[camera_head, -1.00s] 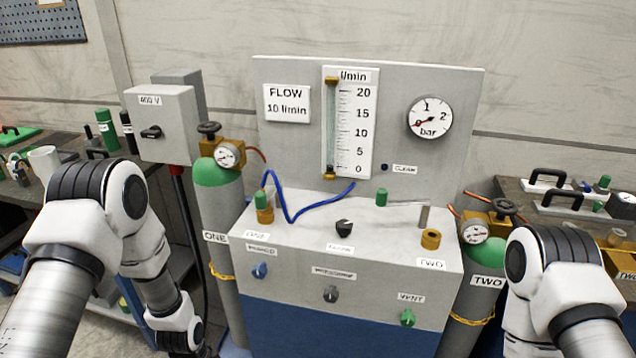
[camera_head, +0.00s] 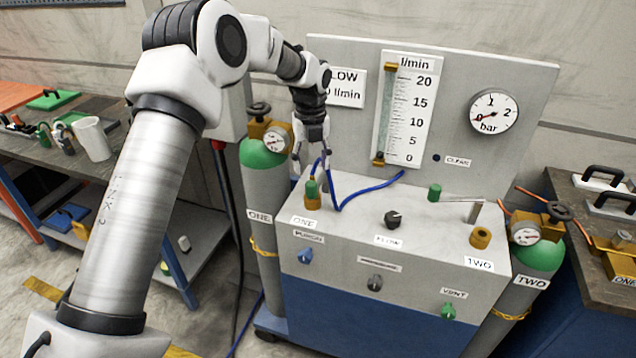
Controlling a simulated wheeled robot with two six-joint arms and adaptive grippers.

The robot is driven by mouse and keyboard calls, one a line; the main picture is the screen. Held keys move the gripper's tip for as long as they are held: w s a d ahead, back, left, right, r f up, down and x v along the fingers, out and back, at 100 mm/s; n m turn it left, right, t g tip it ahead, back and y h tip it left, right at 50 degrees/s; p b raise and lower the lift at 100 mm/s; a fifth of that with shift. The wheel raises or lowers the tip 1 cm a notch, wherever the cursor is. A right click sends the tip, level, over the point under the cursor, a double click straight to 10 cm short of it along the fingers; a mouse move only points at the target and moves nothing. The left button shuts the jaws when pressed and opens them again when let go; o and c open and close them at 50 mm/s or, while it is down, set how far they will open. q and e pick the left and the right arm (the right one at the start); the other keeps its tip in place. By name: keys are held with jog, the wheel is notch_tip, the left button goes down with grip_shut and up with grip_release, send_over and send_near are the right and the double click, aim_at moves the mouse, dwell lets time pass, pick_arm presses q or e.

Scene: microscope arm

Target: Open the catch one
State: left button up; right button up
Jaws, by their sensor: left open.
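The brass fitting labelled ONE (camera_head: 312,201) stands at the left of the grey bench top, with a green plug (camera_head: 311,187) upright in it and the blue hose beside it. A catch at this fitting is too small and covered to make out clearly. My left gripper (camera_head: 311,158) is open and points down just above the green plug, in front of the back panel. Whether its fingers touch anything cannot be told. The brass fitting TWO (camera_head: 480,237) stands at the right with a grey upright lever (camera_head: 476,211) behind it. My right gripper is out of view.
The blue hose (camera_head: 370,188) loops from fitting ONE across the bench top. Gas cylinder ONE (camera_head: 262,205) with its gauge stands close left of the gripper. A black flow knob (camera_head: 392,219) and a loose-looking green plug (camera_head: 434,193) are farther right. The bench top's middle is mostly clear.

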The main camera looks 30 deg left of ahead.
aim_at(311, 183)
pick_arm(q)
notch_tip(311, 183, down, 7)
jog(key=shift+a+f+p, duration=0.1)
jog(key=shift+f+p, duration=0.05)
jog(key=shift+p, duration=0.65)
jog(key=shift+f, duration=0.2)
grip_shut()
